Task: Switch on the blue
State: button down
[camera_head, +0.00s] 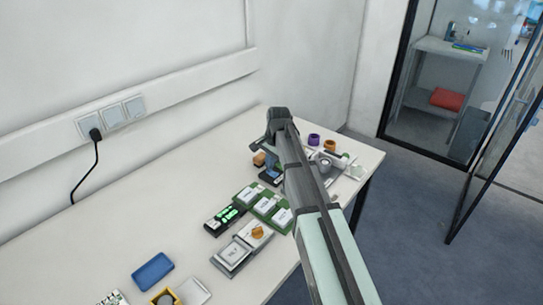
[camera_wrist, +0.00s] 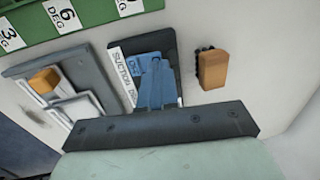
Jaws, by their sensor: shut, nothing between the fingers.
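A dark, flat unit with a blue part (camera_wrist: 138,67) lies on the table in the wrist view, with a white label strip reading "SUCTION" along its left side. It also shows small in the head view (camera_head: 270,177), beside my arm. My gripper (camera_wrist: 158,88) is shut, with nothing held, over the blue part. Its fingers overlap the blue in the picture, so I cannot tell whether they touch it. The dark gripper body hides the unit's lower end. In the head view my arm reaches over the far end of the table.
An orange block (camera_wrist: 212,68) stands close to the right of the blue unit. A grey tray (camera_wrist: 88,69) lies at left, and a green labelled holder (camera_wrist: 92,14) borders the top. A black box with green lights (camera_head: 224,217) and a blue tray (camera_head: 153,271) lie nearer. A wall bounds the table.

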jog(key=shift+f, duration=0.45)
jog(key=shift+w+a, duration=0.1)
jog(key=shift+w+a+f, duration=0.1)
jog(key=shift+f, duration=0.2)
jog(key=shift+s, duration=0.2)
jog(key=shift+s+d+r, duration=0.15)
jog(key=shift+s+d, duration=0.25)
jog(key=shift+d, duration=0.2)
jog(key=shift+r, duration=0.15)
notch_tip(320, 180, up, 14)
jog(key=s+d, duration=0.1)
jog(key=shift+s+d+f, duration=0.2)
jog(key=shift+s+d, duration=0.15)
